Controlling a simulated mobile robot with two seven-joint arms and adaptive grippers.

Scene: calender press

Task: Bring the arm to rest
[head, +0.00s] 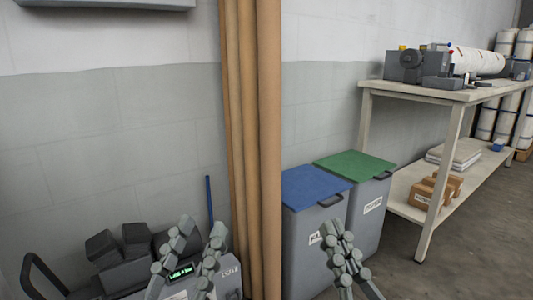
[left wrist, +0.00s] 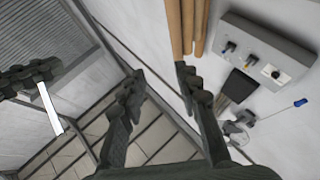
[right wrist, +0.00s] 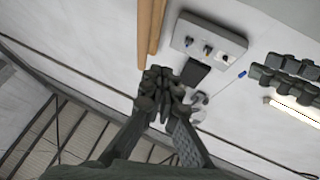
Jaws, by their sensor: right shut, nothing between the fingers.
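My left gripper (head: 200,230) is at the lower left of the head view, its two grey jointed fingers spread apart with nothing between them. In the left wrist view its fingers (left wrist: 160,82) are also wide apart and empty. My right gripper (head: 339,238) is at the lower middle of the head view, in front of the bins, with its fingers together. The right wrist view shows its fingertips (right wrist: 158,75) meeting, with no object visible between them. Both grippers look raised in free space.
Tall brown tubes (head: 257,130) stand against the wall between the grippers. A blue-lidded bin (head: 312,230) and a green-lidded bin (head: 370,205) stand right of them. A grey machine with a lit display (head: 181,272) sits behind my left gripper. A workbench (head: 430,93) stands at right.

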